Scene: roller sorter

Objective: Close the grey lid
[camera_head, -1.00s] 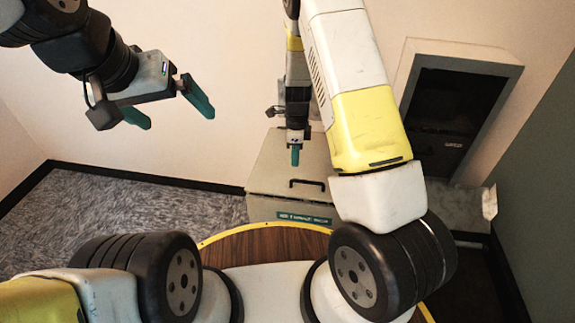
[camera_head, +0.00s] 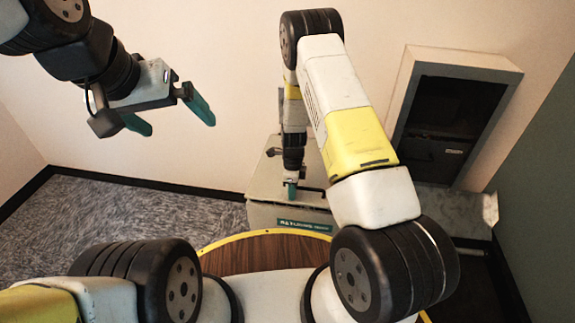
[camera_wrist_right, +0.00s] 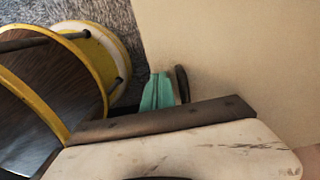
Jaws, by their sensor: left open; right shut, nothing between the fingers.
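The grey lid (camera_head: 262,177) tops a grey box (camera_head: 262,212) with a green label strip (camera_head: 303,225) on its front. Whether it is fully down or slightly raised, I cannot tell. It is the broad beige surface in the right wrist view (camera_wrist_right: 230,55). A dark handle (camera_head: 313,189) sits near its front edge. My right gripper (camera_head: 291,189) points down at the lid, shut and empty, beside the handle's left end. In the right wrist view its teal fingers (camera_wrist_right: 158,92) are close beside the handle (camera_wrist_right: 182,83); contact is unclear. My left gripper (camera_head: 172,118) is open and empty, high at the left.
A round wooden top with a yellow rim (camera_head: 262,237) lies in front of the box. A grey-framed dark recess (camera_head: 450,105) is in the wall at the right. Grey carpet (camera_head: 130,215) is open floor at the left.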

